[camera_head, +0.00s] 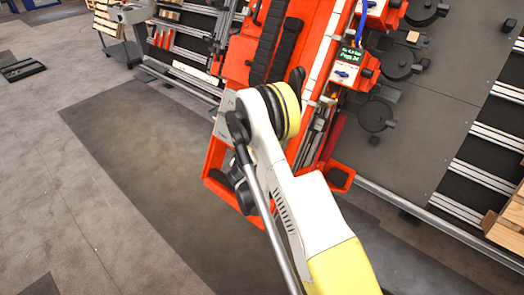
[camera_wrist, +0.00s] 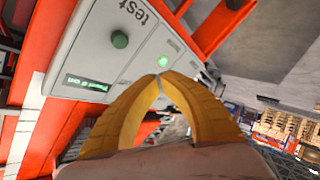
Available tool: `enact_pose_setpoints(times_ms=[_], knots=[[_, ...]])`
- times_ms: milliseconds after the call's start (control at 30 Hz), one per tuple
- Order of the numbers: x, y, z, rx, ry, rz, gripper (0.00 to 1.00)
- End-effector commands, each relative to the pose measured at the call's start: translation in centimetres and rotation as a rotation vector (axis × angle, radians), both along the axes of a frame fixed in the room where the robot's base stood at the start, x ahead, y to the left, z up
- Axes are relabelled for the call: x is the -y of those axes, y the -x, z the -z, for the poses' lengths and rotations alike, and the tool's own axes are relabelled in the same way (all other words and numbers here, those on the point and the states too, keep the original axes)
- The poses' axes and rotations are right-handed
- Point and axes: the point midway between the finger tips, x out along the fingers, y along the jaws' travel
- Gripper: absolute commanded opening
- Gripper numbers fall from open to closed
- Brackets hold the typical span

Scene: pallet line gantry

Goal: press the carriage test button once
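In the wrist view a grey panel (camera_wrist: 101,52) fills the upper left, tilted in the picture. It carries a dark green round button (camera_wrist: 120,39) beside the printed word "test". A bright green spot (camera_wrist: 163,61) shows on the panel to its right, just above my fingertips. My gripper (camera_wrist: 158,76) has its two yellow fingers brought together at the tips, with nothing visible between them. The tips lie in front of the panel, below and right of the test button in the picture. I cannot tell whether they touch the panel. In the head view my arm hides the gripper.
A small green display (camera_wrist: 87,83) sits on the panel's lower left. Red frame parts (camera_wrist: 205,22) flank the panel. In the head view the red machine (camera_head: 240,58) stands beyond my arm, with a small green screen (camera_head: 350,55). Open floor (camera_head: 60,190) lies at left.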

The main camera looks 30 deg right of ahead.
Motion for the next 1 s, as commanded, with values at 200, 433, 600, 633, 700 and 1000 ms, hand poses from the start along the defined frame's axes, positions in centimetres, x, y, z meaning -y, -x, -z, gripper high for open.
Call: enact_pose_setpoints(times_ms=[200,433,600,633,700,1000], knots=[[0.0,0.0,0.0,0.0,0.0,0.0,0.0],[1.0,-0.3,0.5,0.0,-0.002,0.001,0.0],[3.0,-1.0,1.6,0.002,-0.001,0.001,0.0],[3.4,-1.1,1.8,0.002,0.0,0.002,0.0],[4.2,-1.4,2.3,0.002,-0.001,0.001,0.0],[6.8,-2.4,3.8,0.002,0.0,0.001,0.0]])
